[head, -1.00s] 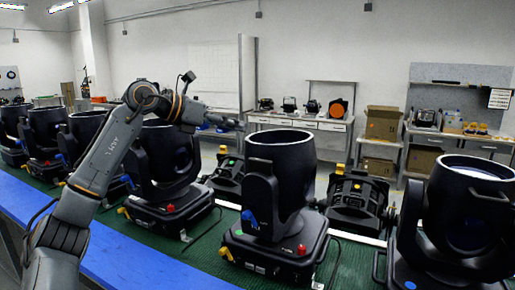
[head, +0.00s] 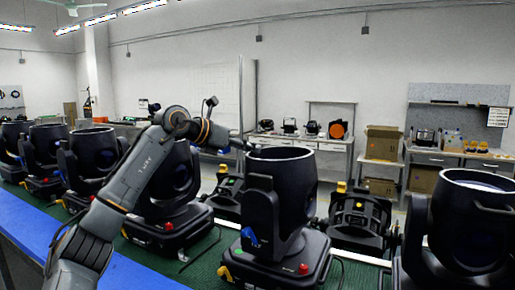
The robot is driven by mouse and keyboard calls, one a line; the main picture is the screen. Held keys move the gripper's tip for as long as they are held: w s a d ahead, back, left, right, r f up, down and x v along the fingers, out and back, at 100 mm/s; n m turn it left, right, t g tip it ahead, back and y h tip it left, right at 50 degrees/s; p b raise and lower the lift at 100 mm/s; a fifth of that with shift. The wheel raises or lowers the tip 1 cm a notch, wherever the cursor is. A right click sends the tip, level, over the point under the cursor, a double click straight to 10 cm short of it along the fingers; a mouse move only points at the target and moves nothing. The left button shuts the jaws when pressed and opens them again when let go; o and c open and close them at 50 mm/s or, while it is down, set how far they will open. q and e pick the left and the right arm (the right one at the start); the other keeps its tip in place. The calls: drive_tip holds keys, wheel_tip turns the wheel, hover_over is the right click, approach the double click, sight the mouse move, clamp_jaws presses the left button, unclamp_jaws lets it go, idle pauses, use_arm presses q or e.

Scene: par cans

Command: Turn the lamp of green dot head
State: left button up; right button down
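Several black moving-head lamps stand in a row along the green belt. The middle lamp head (head: 282,172) points upward in its yoke, on a base with a red dot (head: 303,268). My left gripper (head: 243,145) is small and dark, by the upper left rim of the middle lamp head. I cannot tell whether it touches the rim or is open. My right gripper is not in view.
Another lamp (head: 470,225) stands at the right edge, and one (head: 170,185) is partly behind my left arm. Low black units (head: 358,220) sit behind the row. A blue edge strip (head: 125,274) runs along the front. Workbenches and cardboard boxes (head: 382,143) stand farther back.

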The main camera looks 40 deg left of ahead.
use_arm(q)
drive_tip(key=shift+p+x, duration=0.3)
drive_tip(key=shift+x, duration=1.75)
clamp_jaws()
